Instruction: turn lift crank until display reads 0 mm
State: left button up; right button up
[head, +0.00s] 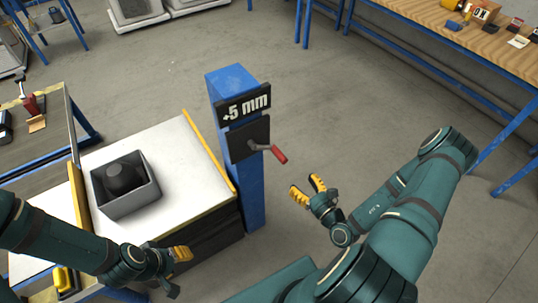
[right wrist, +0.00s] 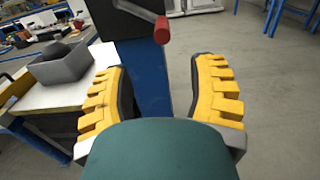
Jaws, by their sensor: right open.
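The display (head: 246,104) on the blue lift post (head: 227,84) reads +5 mm. Below it is a dark plate (head: 248,138) with the crank, whose red handle (head: 279,154) points down and to the right. The handle also shows in the right wrist view (right wrist: 162,31), beyond and above the fingers. My right gripper (head: 308,189) is open and empty, below and to the right of the handle and apart from it. My left gripper (head: 177,272) is at the lower left, over the front of the lift table, with its fingers apart and nothing seen between them.
The white lift table (head: 178,150) has yellow edge strips and carries a grey bin (head: 126,205) with a dark round object (head: 124,178) in it. A wooden workbench (head: 500,40) with small items stands at the upper right. The floor right of the post is clear.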

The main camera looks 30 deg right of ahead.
aim_at(274, 149)
jog(key=w, duration=0.4)
jog(key=w+b, duration=0.1)
jog(key=w, duration=0.4)
jog(key=w+a, duration=0.1)
jog(key=w, duration=0.3)
jog(key=shift+w+b, duration=0.3)
jog(key=shift+w, duration=0.05)
grip_shut()
